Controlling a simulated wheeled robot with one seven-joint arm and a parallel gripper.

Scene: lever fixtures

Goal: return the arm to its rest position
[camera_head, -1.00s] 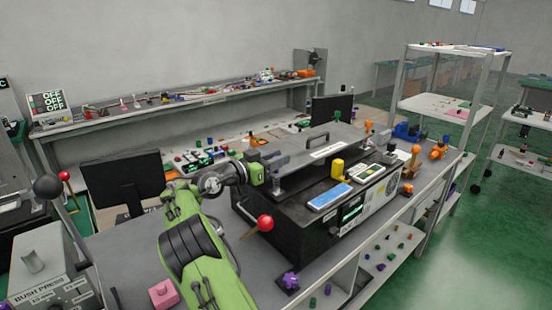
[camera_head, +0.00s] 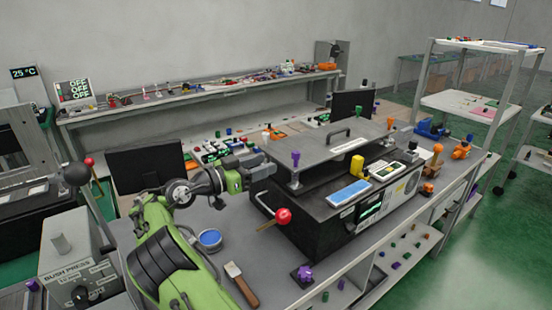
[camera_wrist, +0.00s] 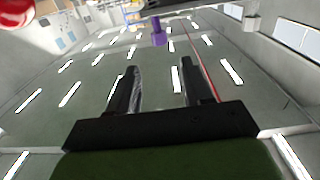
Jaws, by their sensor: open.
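My green arm reaches from the bottom of the head view up to my gripper (camera_head: 260,170), which is at the left end of the black machine (camera_head: 315,225), close to its grey lid (camera_head: 350,147). Whether it touches the lid cannot be told. In the wrist view my gripper (camera_wrist: 156,78) has its two dark fingers apart, with nothing between them. A lever with a red ball (camera_head: 283,215) sticks out of the machine's front, right of and below my gripper. The wrist view faces a surface with white light strips.
A bush press (camera_head: 75,255) with a dark ball lever stands at the left. A blue-topped tin (camera_head: 209,240) and a wooden-handled tool (camera_head: 242,285) lie beside my arm. A monitor (camera_head: 145,168) stands behind it. A purple knob (camera_head: 296,158) is on the lid.

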